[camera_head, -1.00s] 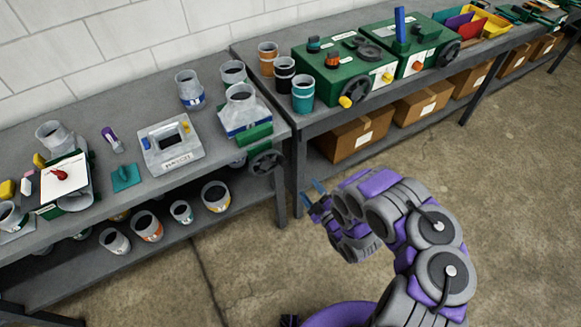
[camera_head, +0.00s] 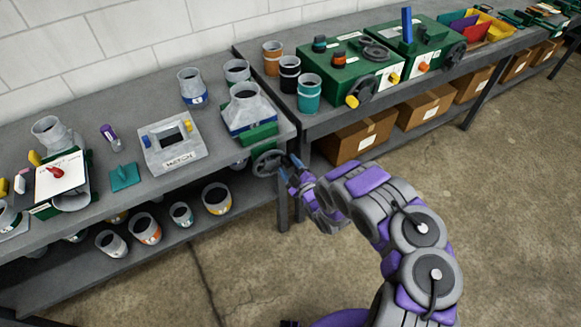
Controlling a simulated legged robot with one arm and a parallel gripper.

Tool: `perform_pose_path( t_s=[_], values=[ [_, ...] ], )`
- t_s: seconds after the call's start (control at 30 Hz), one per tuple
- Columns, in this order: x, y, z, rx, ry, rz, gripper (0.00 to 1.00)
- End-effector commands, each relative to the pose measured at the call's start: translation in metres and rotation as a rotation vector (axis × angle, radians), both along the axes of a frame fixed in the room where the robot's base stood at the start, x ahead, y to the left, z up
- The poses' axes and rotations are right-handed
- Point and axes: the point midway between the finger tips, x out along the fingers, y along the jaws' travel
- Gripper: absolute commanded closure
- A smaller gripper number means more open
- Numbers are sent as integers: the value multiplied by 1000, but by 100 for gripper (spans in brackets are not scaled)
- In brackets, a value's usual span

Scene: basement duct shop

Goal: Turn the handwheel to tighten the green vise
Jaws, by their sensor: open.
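The green vise (camera_head: 262,135) is at the right front corner of the left bench. A grey duct fitting (camera_head: 243,105) with a blue band stands on or in it. Its dark handwheel (camera_head: 268,161) sticks out over the bench's front edge. My gripper (camera_head: 291,168), with blue fingertips, is just right of the handwheel and close to it. The gripper is open and holds nothing. From this view I cannot tell whether a fingertip touches the wheel rim.
The floor (camera_head: 500,190) in front is clear.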

Motion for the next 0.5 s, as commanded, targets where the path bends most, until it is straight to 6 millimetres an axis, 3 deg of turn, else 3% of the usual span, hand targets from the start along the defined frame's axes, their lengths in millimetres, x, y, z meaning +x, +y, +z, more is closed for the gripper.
perform_pose_path(
  t_s=[0.37, 0.5],
  values=[
    [4, -8, 3, 11, -1, -1, 39],
    [4, -4, 2, 8, -1, 0, 51]
  ],
)
